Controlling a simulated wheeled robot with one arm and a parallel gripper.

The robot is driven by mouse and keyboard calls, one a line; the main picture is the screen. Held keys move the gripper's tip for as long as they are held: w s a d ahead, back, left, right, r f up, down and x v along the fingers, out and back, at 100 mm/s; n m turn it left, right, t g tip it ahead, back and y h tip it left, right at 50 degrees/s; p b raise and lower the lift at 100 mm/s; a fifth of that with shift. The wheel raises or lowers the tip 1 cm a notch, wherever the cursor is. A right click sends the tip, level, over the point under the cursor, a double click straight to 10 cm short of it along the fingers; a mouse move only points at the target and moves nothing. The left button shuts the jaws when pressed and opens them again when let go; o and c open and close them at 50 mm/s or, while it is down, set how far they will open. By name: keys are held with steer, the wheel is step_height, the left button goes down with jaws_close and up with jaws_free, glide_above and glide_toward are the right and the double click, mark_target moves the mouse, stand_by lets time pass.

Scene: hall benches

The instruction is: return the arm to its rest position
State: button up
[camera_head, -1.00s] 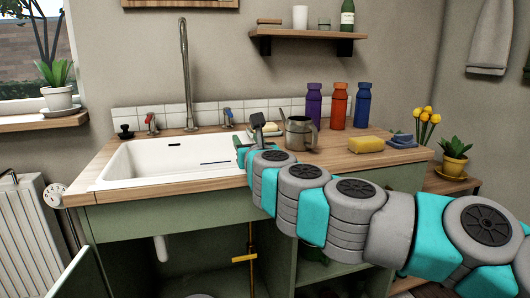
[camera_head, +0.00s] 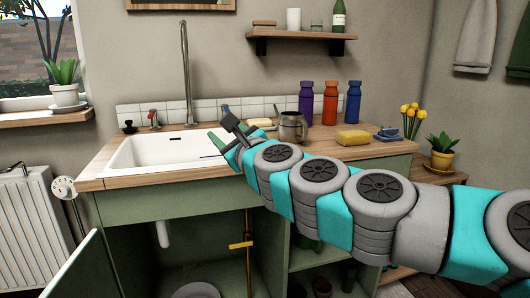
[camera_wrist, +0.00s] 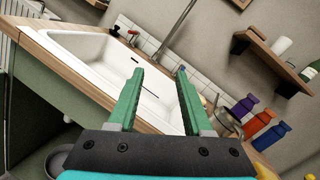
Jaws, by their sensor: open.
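My arm reaches in from the lower right in the head view, its teal and grey links passing in front of the counter. My gripper (camera_wrist: 157,98) shows in the wrist view as two green fingers spread apart, with nothing between them. In the head view the gripper (camera_head: 222,140) is near the right end of the white sink (camera_head: 150,152), partly hidden by the wrist. The fingers point toward the sink in the wrist view. I cannot tell how high they are above it.
A metal jug (camera_head: 291,128), yellow sponge (camera_head: 353,137) and purple (camera_head: 306,103), orange (camera_head: 330,103) and blue (camera_head: 353,102) bottles stand on the counter (camera_head: 200,173), right of the sink. The tap (camera_head: 184,75) rises behind it. An open cabinet door (camera_head: 80,270) juts out at lower left.

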steer(key=s+a+f+n+g+y, duration=0.2)
steer(key=s+a+f+n+g, duration=0.15)
steer(key=s+n, duration=0.45)
steer(key=s+d+f+n+g+h, duration=0.25)
steer(key=s+f+n+g, duration=0.4)
steer(key=f+n, duration=0.5)
steer(key=s+d+f+n+g+h, duration=0.25)
steer(key=s+d+f+h, duration=0.25)
steer(key=s+d+f, duration=0.55)
steer(key=s+d+f+n+g+h, duration=0.1)
steer(key=s+d+f+g+h, duration=0.1)
steer(key=s+d+f, duration=0.2)
steer(key=s+d+f+n+g+h, duration=0.1)
steer(key=s+d+f+g+h, duration=0.1)
steer(key=s+d+f, duration=0.3)
steer(key=s+d+g, duration=0.1)
steer(key=s+d, duration=0.2)
steer(key=d, duration=0.2)
steer(key=shift+s, duration=0.4)
